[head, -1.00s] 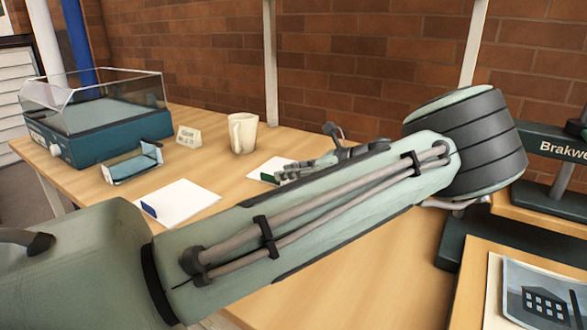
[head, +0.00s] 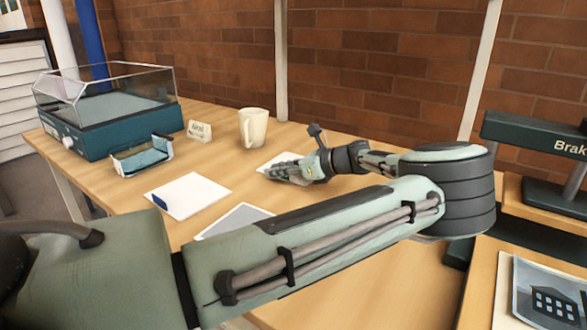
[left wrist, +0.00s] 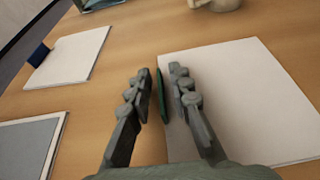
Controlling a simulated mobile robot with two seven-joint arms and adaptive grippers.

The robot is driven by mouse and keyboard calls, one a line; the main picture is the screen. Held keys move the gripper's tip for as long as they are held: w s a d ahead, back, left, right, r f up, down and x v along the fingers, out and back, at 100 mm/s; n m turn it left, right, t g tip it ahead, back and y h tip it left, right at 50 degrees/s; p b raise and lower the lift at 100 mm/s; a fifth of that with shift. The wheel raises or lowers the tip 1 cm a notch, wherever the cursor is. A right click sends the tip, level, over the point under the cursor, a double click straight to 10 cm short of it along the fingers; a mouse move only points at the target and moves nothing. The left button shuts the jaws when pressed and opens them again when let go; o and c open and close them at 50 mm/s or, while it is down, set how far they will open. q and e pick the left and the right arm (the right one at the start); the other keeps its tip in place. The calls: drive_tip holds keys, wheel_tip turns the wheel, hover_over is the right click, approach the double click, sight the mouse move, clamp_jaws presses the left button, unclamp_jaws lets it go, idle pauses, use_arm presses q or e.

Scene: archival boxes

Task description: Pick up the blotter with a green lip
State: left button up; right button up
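The blotter with a green lip is a white sheet on the wooden table. In the left wrist view the blotter (left wrist: 245,90) fills the right side, and its upright green lip (left wrist: 160,95) stands at its left edge. My left gripper (left wrist: 157,95) is open, with one finger on each side of the lip and gaps visible. In the head view the white blotter (head: 272,158) shows partly behind my left gripper (head: 278,172), which hides the lip. My right gripper is not in view.
A white sheet with a blue lip (head: 190,197) and a grey-faced sheet (head: 232,220) lie nearer.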

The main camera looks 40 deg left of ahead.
use_arm(q)
clamp_jaws()
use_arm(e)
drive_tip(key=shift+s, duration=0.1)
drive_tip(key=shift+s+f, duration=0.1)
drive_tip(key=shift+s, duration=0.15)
use_arm(q)
drive_tip(key=shift+r, duration=0.15)
